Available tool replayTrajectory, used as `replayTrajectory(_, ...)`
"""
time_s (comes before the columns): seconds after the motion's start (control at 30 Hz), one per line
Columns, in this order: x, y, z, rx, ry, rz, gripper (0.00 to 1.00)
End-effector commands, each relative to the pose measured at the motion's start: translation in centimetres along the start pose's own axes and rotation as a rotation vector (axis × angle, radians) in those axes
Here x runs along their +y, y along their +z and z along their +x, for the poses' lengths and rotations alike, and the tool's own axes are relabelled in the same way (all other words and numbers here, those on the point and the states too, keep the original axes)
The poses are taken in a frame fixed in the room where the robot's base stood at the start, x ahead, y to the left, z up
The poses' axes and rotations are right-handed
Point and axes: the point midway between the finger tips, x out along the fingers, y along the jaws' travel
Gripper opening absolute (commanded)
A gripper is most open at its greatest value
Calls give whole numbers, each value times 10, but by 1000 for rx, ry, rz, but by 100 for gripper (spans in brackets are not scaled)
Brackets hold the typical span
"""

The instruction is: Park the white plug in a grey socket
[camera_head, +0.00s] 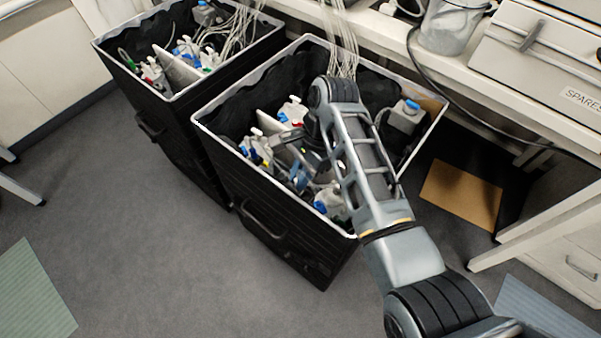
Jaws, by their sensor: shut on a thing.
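My gripper (301,163) reaches down into the right black bin (262,210), in the head view. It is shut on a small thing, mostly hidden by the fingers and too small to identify. Small pale connector parts with blue, red and yellow bits lie around it. One white part with a blue and red bit (292,110) stands just behind the gripper. A grey block with a blue cap (405,113) sits at the bin's right side. I cannot tell which of these parts is a grey socket, and I cannot single out the white plug.
My arm crosses the bin's right rim. A second black bin (160,140) with more connectors and cables stands to the left. Pale cables (341,40) hang into the right bin. A bench with a metal bucket (447,27) and a SPARES drawer box (545,70) borders the back right.

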Motion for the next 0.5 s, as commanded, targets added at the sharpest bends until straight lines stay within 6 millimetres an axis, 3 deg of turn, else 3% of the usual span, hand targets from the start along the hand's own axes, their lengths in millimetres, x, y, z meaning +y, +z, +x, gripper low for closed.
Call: replayTrajectory(0.5, 0, -2, 7, 0, 0, 0, 0)
